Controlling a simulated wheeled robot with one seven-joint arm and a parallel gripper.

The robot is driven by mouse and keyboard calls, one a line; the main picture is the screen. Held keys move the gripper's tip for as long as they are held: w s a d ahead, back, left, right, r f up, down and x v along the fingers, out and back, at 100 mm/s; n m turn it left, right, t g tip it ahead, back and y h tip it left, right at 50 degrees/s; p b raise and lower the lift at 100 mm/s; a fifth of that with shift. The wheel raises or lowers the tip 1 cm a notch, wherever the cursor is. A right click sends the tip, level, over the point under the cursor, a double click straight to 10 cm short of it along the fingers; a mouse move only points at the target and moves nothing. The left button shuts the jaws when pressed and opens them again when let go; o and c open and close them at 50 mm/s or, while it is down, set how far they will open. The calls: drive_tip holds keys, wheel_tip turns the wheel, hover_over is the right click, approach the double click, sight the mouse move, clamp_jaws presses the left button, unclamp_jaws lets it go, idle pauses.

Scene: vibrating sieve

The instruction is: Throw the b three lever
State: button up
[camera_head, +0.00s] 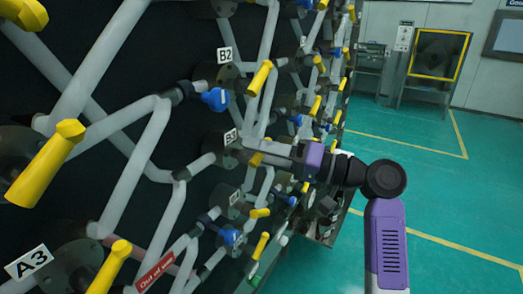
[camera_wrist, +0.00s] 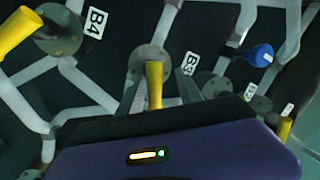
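The B3 label (camera_head: 231,135) is on the dark panel, mid-view in the head view. A short yellow lever (camera_head: 255,159) shows just below and right of it. My gripper (camera_head: 283,152), with its purple body, reaches in from the right and its front end is close to this lever. In the wrist view the B3 label (camera_wrist: 190,63) is right of a grey hub, and the yellow B3 lever (camera_wrist: 154,84) stands just beyond my gripper's dark front edge.
The B2 label (camera_head: 224,55) and its yellow lever (camera_head: 260,77) are above. Grey pipes, blue handles (camera_head: 216,99) and other yellow levers crowd the panel. The B4 label (camera_wrist: 95,22) shows in the wrist view. The green floor (camera_head: 440,190) at right is open.

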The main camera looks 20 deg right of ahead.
drive_tip(key=shift+d, duration=0.15)
idle(0.4)
drive_tip(key=shift+d+f, duration=0.1)
drive_tip(key=shift+d, duration=0.05)
drive_tip(key=v, duration=0.7)
drive_tip(key=shift+s, duration=0.3)
drive_tip(key=shift+w+d, duration=0.1)
